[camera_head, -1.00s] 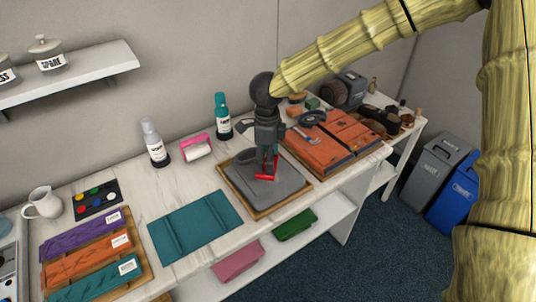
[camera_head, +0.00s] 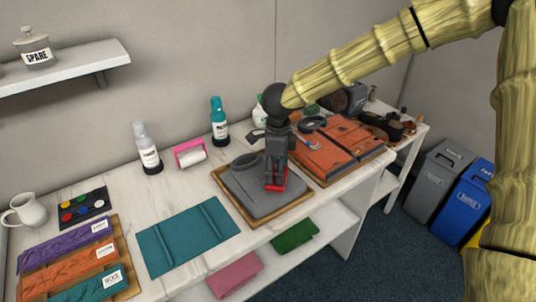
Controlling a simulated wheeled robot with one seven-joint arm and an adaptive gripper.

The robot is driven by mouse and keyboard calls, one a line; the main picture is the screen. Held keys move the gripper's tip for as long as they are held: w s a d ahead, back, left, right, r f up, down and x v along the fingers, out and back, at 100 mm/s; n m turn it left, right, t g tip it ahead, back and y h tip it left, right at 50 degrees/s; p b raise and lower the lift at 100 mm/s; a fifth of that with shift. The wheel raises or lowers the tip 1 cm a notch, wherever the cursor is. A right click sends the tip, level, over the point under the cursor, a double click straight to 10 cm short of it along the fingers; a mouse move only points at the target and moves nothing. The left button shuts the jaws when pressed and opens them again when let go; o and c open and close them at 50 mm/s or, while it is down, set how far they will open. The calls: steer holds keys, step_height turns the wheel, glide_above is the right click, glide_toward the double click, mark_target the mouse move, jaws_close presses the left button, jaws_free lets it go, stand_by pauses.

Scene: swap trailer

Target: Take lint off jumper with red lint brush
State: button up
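The grey jumper (camera_head: 252,197) lies folded on a wooden-edged board (camera_head: 253,226) near the front edge of the white table. My gripper (camera_head: 275,177) points down over the right part of the jumper. It appears shut on the red lint brush (camera_head: 277,187), whose red part shows at the fingertips, low against the jumper. The fingers hide much of the brush. I cannot tell whether it presses on the cloth, and lint is too small to make out.
A teal cloth (camera_head: 187,237) lies left of the board. Orange-brown leather panels (camera_head: 325,150) lie close on the right. Bins (camera_head: 440,180) stand at far right.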

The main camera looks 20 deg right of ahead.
steer(key=shift+d+f+b, duration=0.15)
steer(key=shift+b, duration=0.55)
steer(key=shift+a+r+p, duration=0.2)
steer(key=shift+r+p, duration=0.15)
steer(key=shift+r, duration=0.05)
steer(key=shift+s+a+f+p, duration=0.15)
steer(key=shift+s+a+p, duration=0.15)
steer(key=shift+a, duration=0.3)
steer(key=shift+s+a+p, duration=0.15)
steer(key=shift+a+p, duration=0.15)
steer(key=shift+a, duration=0.25)
steer(key=shift+s+a+p, duration=0.15)
steer(key=shift+a+p, duration=0.1)
steer(key=shift+a, duration=0.25)
steer(key=shift+s+a+r+p, duration=0.1)
steer(key=shift+r+p, duration=0.2)
steer(key=shift+p, duration=0.2)
steer(key=shift+r+p, duration=0.4)
steer(key=shift+r, duration=0.55)
step_height(320, 180, up, 5)
steer(key=p, duration=0.6)
steer(key=shift+r, duration=0.2)
